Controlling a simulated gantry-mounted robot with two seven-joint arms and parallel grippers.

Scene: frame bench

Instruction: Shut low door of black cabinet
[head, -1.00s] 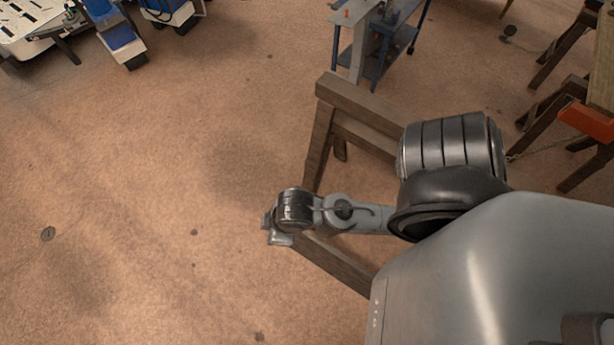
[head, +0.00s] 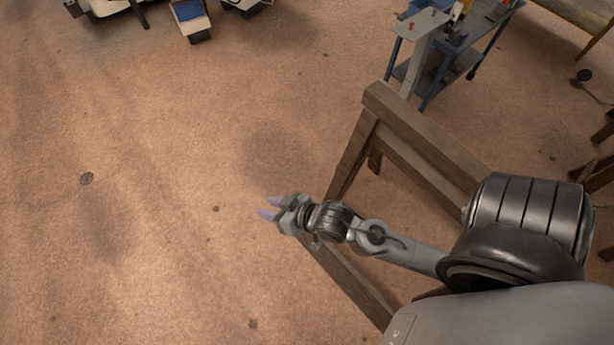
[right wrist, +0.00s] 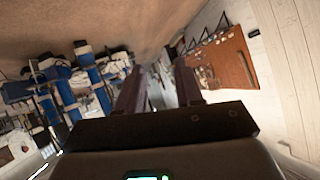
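The black cabinet and its low door are not visible in either current view. My right gripper (head: 268,208) shows in the head view, over bare floor beside the wooden trestle. Its two fingers point left, apart, with nothing between them. In the right wrist view the two dark fingers (right wrist: 158,92) also stand apart with a gap between them. My left gripper is not in view.
A wooden trestle frame (head: 425,150) stands beside and under my right arm. A blue wheeled cart (head: 455,45) with tools is at the top right. Open floor fills the left and middle. A brown pegboard (right wrist: 222,62) shows in the right wrist view.

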